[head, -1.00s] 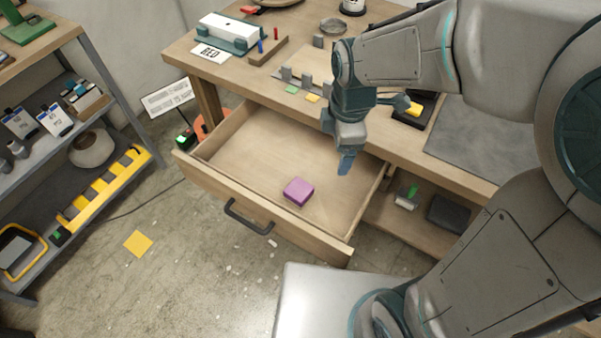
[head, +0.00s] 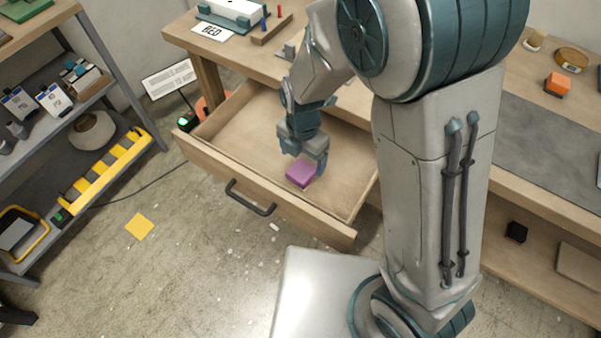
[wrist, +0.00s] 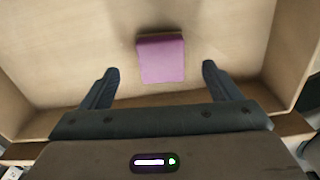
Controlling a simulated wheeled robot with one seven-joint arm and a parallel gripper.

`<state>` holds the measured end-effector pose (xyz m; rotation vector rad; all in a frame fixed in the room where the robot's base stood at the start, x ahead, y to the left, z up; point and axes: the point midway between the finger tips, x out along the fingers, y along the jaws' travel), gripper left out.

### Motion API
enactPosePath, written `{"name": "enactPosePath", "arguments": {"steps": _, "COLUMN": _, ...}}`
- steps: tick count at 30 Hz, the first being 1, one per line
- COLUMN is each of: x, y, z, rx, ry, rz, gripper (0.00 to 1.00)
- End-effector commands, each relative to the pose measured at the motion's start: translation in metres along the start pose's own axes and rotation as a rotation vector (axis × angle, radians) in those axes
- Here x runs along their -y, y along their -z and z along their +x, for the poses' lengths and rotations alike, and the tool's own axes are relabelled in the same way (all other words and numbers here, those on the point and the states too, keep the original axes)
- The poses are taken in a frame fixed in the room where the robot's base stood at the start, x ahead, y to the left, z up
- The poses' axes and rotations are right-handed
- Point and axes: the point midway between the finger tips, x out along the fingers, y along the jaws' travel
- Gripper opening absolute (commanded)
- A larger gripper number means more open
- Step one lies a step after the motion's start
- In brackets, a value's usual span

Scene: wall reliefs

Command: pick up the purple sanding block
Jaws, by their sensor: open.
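The purple sanding block (head: 301,174) lies flat on the floor of the open drawer (head: 225,137), near its front. My gripper (head: 309,163) is inside the drawer area, just above and behind the block in the head view. In the wrist view the purple sanding block (wrist: 161,59) shows between and slightly beyond the two spread fingertips of my gripper (wrist: 160,68). There is a gap on each side of the block, and the jaws are open and empty. In the head view my gripper overlaps the block's far edge, and contact cannot be told.
The workbench top lies above and behind. A grey shelf with a yellow level (head: 103,170) stands at left. The rest of the drawer floor is bare.

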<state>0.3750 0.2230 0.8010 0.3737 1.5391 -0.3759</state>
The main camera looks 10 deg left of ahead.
Motion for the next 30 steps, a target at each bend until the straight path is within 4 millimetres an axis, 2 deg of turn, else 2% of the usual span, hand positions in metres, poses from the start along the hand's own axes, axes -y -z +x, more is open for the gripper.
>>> {"name": "enactPosePath", "arguments": {"steps": 5, "x": 0.001, "y": 0.001, "z": 0.011, "rx": 0.000, "ry": 0.001, "rz": 0.001, "gripper": 0.84}}
{"name": "enactPosePath", "arguments": {"steps": 15, "x": 0.001, "y": 0.006, "z": 0.053, "rx": 0.000, "ry": 0.001, "rz": 0.003, "gripper": 0.84}}
{"name": "enactPosePath", "arguments": {"steps": 24, "x": 0.001, "y": 0.006, "z": 0.057, "rx": 0.001, "ry": -0.001, "rz": 0.002, "gripper": 0.84}}
{"name": "enactPosePath", "arguments": {"steps": 25, "x": 0.001, "y": 0.006, "z": 0.057, "rx": 0.001, "ry": -0.001, "rz": 0.002, "gripper": 0.81}}
{"name": "enactPosePath", "arguments": {"steps": 30, "x": 0.001, "y": 0.006, "z": 0.057, "rx": 0.001, "ry": -0.001, "rz": 0.002, "gripper": 0.34}}
